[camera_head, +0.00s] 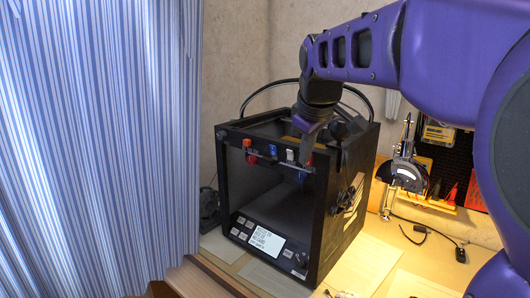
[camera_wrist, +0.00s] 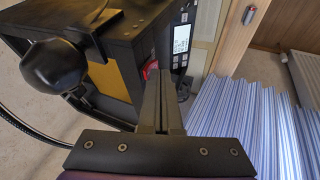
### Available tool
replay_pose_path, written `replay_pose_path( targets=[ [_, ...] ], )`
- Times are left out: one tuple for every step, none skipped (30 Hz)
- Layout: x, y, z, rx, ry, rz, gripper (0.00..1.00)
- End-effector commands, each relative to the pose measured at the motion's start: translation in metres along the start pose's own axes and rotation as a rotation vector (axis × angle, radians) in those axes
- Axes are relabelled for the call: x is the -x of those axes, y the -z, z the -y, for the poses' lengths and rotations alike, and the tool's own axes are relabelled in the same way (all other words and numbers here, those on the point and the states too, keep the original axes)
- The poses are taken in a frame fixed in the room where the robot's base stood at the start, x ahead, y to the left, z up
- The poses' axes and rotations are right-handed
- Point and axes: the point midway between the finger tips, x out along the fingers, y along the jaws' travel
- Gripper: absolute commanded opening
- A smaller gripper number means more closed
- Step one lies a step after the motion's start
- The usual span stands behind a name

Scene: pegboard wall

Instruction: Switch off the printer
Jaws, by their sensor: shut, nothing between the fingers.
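The printer (camera_head: 345,195) is a black, open-fronted box on the table. A lit display panel (camera_head: 265,240) with small buttons is at its lower front, and the display also shows in the wrist view (camera_wrist: 181,42). Small red, white and blue parts sit along the front top bar; a red part (camera_head: 247,144) is at its left. My gripper (camera_head: 305,154) points down at the right part of this top front edge. In the wrist view its fingers (camera_wrist: 160,68) are together and empty, with a red part (camera_wrist: 150,70) just left of them. Whether they touch the printer is unclear.
A blue-striped curtain (camera_head: 95,140) hangs left of the printer. A dark spool-like object (camera_head: 209,208) stands behind its left side. Tools and a black pegboard (camera_head: 460,150) are at the right. Cables and papers lie on the table to the printer's right.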

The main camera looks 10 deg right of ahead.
Motion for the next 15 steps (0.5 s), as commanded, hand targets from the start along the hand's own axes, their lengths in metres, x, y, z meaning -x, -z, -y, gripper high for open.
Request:
replay_pose_path(
  targets=[
    [-0.0008, -0.0013, 0.0, -0.001, 0.0, 0.0, 0.0],
    [-0.0007, -0.0015, -0.0002, 0.0, 0.0, 0.0, 0.0],
    [-0.0006, -0.0017, -0.0003, 0.0, 0.0, 0.0, 0.0],
    [-0.0004, -0.0017, -0.0004, 0.0, 0.0, 0.0, 0.0],
    [-0.0003, -0.0016, -0.0004, 0.0, 0.0, 0.0, 0.0],
    [-0.0003, -0.0016, -0.0004, 0.0, 0.0, 0.0, 0.0],
    [-0.0002, -0.0016, -0.0005, 0.0, 0.0, 0.0, 0.0],
    [-0.0003, -0.0016, -0.0005, -0.001, 0.0, 0.0, 0.0],
    [-0.0003, -0.0015, -0.0004, -0.001, 0.0, 0.0, 0.0],
    [-0.0003, -0.0016, -0.0004, -0.001, 0.0, 0.0, 0.0],
    [-0.0006, -0.0017, -0.0006, -0.001, 0.0, 0.0, 0.0],
    [-0.002, -0.0022, -0.0012, -0.001, 0.0, 0.001, 0.0],
    [-0.0038, -0.0028, -0.0021, -0.001, 0.001, 0.002, 0.0],
    [-0.0062, -0.0037, -0.003, -0.002, 0.001, 0.003, 0.0],
    [-0.0074, -0.0043, -0.0009, -0.001, 0.001, 0.002, 0.0]
  ],
)
